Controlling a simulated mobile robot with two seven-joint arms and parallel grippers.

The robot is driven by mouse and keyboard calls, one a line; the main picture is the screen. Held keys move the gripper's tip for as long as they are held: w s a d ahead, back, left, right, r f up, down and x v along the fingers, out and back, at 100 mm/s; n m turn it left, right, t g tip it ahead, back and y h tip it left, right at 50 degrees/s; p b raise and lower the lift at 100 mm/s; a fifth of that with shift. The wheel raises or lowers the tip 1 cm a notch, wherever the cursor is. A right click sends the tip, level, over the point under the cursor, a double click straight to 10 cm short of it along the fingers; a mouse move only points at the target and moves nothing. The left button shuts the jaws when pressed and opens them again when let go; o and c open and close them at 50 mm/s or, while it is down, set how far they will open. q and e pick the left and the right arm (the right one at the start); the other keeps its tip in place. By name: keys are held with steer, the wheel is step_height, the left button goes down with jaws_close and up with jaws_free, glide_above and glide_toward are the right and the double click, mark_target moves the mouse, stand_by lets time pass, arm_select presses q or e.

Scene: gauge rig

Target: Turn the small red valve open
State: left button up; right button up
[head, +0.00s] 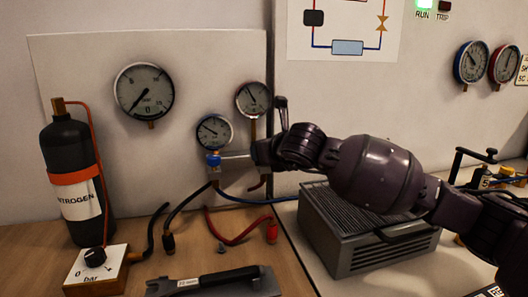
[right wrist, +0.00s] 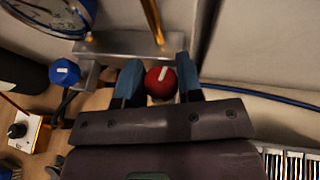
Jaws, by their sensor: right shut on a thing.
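The small red valve (right wrist: 153,86) is a round red knob with a white mark, on a grey metal manifold block (right wrist: 125,43). In the right wrist view it sits between the two blue-grey fingers of my right gripper (right wrist: 158,80), which is shut on it. The white mark points up and slightly right in that view. In the head view my right gripper (head: 262,152) reaches the right end of the manifold and hides the red valve. A blue knob (head: 213,160) sits at the manifold's left end and shows in the wrist view (right wrist: 64,72). My left gripper is not in view.
Two gauges (head: 214,131) (head: 253,99) rise above the manifold. Blue and red hoses (head: 237,240) hang below it. A grey ribbed box (head: 370,254) stands under my right arm. A black nitrogen cylinder (head: 67,150) and a bar regulator box (head: 98,270) are at left.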

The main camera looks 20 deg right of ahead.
steer(key=shift+f+n+g+y, duration=0.15)
steer(key=shift+n+g+y, duration=0.15)
steer(key=shift+n+y, duration=0.25)
steer(key=o, duration=0.6)
steer(key=shift+o, duration=0.2)
steer(key=shift+s, duration=0.1)
steer(key=shift+s+d+r, duration=0.1)
steer(key=shift+s+r, duration=0.1)
steer(key=shift+r, duration=0.1)
arm_select(q)
steer(key=p, duration=0.1)
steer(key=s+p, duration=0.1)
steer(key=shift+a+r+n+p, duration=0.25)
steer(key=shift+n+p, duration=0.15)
arm_select(e)
steer(key=v, duration=1)
steer(key=shift+d+f, duration=0.15)
steer(key=shift+f, duration=0.1)
